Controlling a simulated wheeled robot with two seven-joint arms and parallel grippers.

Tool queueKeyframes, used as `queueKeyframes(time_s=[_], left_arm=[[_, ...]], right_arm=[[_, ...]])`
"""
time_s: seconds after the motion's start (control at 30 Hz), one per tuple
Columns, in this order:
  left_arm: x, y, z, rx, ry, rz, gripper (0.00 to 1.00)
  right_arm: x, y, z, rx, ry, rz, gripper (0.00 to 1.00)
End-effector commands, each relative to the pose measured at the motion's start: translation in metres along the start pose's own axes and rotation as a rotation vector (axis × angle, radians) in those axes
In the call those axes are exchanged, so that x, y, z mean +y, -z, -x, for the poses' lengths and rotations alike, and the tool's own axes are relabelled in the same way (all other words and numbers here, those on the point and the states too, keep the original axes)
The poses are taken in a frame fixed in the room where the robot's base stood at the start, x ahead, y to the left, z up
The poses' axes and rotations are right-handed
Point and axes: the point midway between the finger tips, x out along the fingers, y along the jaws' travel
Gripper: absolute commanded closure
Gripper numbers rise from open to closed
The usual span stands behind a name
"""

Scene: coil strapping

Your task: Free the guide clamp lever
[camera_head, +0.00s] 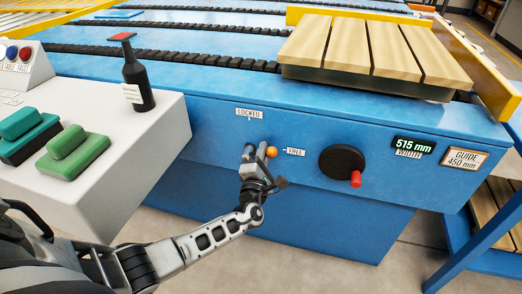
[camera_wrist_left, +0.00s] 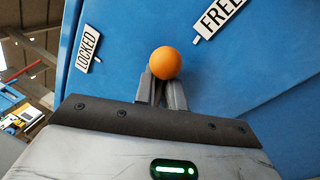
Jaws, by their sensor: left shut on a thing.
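The guide clamp lever shows as an orange ball knob (camera_head: 271,152) on the front of the blue machine. In the head view the knob is just left of the FREE label (camera_head: 295,152) and below and right of the LOCKED label (camera_head: 249,113). My left gripper (camera_head: 256,154) is shut on the lever. In the left wrist view its fingers (camera_wrist_left: 161,92) close right at the orange knob (camera_wrist_left: 165,62), and the lever's shaft is mostly hidden by them. My right gripper is out of view.
A black hand wheel with a red handle (camera_head: 355,179) is to the right, near a display reading 515 mm (camera_head: 414,146) and a GUIDE 450 mm plate (camera_head: 465,159). Wooden slats (camera_head: 346,41) lie on top. A white table (camera_head: 160,128) at left holds a dark bottle (camera_head: 137,83) and green blocks (camera_head: 73,158).

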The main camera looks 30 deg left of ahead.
Motion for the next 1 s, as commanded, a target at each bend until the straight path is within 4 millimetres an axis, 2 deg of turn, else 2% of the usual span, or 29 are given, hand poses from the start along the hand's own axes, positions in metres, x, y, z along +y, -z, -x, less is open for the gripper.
queueKeyframes(time_s=[0.4, 1.0], left_arm=[[-0.011, -0.001, 0.002, -0.046, -0.002, -0.204, 1.00], [-0.014, -0.002, 0.003, -0.055, 0.001, -0.239, 1.00]], right_arm=[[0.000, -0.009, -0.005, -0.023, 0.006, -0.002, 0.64], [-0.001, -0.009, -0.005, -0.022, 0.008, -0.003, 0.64]])
